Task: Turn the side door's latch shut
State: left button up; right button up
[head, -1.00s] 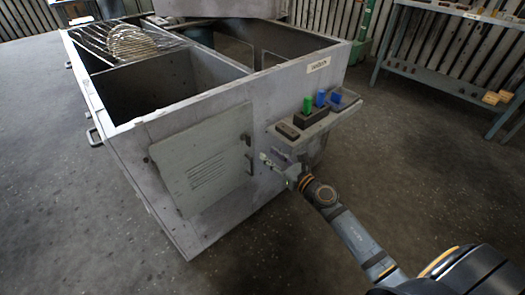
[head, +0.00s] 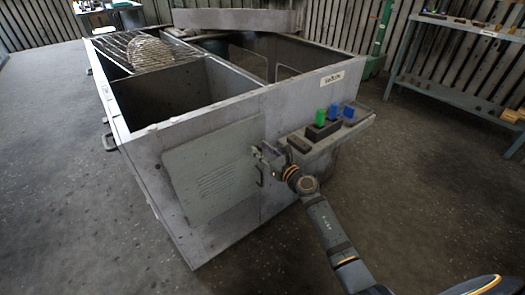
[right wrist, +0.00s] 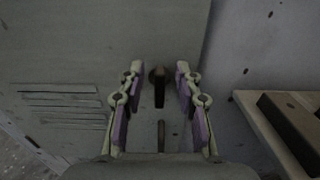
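The side door (head: 212,172) is a grey panel with slots on the housing's near face, and it looks closed. In the right wrist view the door (right wrist: 70,55) fills the left and middle. The latch (right wrist: 159,88) is a dark bar with a round brown top, hanging straight down near the door's right edge. My right gripper (head: 261,152) is at that edge and hides the latch in the head view. In the right wrist view its purple-padded fingers (right wrist: 159,95) are open, one on each side of the latch, with gaps showing. My left gripper is out of view.
A door handle (head: 260,176) sits just below the gripper. A ledge (head: 335,135) with green and blue pieces juts out close to the right of it. The grey housing (head: 300,97) has an open top with a wire rack (head: 120,52). A shelf (head: 450,85) stands back right.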

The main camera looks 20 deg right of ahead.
jog(key=shift+c, duration=0.3)
grip_shut()
